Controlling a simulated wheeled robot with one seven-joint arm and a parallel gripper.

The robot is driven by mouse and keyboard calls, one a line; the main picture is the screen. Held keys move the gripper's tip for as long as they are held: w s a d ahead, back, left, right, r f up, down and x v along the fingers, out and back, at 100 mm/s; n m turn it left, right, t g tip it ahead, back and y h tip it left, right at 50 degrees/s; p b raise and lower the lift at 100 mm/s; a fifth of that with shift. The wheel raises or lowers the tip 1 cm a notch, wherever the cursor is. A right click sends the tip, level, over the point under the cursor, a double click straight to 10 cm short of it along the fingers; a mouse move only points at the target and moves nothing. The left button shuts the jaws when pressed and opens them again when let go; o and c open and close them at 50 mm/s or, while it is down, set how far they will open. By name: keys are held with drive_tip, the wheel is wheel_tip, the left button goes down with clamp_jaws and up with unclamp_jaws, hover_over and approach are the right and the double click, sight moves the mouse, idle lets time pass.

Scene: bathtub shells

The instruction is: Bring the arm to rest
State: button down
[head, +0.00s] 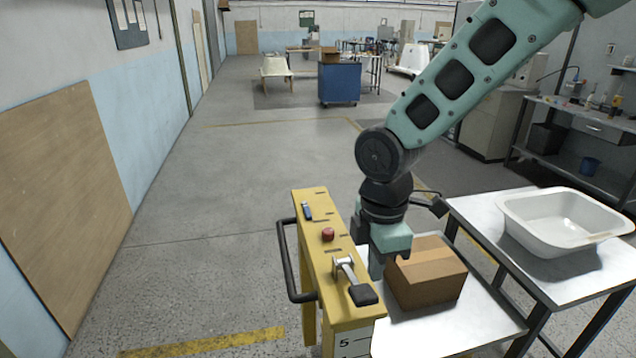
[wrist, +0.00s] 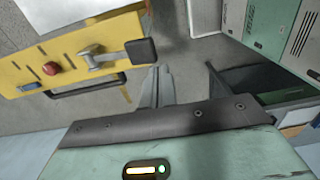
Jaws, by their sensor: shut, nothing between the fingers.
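My teal arm reaches down from the top right in the head view. My gripper (head: 377,272) points down, shut and empty, between a yellow control panel (head: 315,238) and a brown cardboard box (head: 432,280). The gripper hides part of the box; whether they touch is unclear. In the wrist view my gripper's grey fingers (wrist: 155,85) are together, just right of the panel's lever (wrist: 138,50). The panel's metal lever with a black grip (head: 362,294) is close to the left of my gripper in the head view. A red button (head: 328,234) sits behind the lever.
The box stands on a white-topped table (head: 465,322). A white basin (head: 562,222) rests on a second table at the right. A black handle (head: 287,262) juts from the panel's left side. Open floor (head: 230,170) lies left and beyond, with a blue cabinet (head: 340,83) far off.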

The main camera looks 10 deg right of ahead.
drive_tip(key=s+a+m+b, duration=0.4)
drive_tip(key=s+m, duration=0.6)
drive_tip(key=s, duration=0.6)
drive_tip(key=shift+s+a+y, duration=0.15)
drive_tip(key=shift+a+y, duration=0.15)
drive_tip(key=shift+a, duration=0.2)
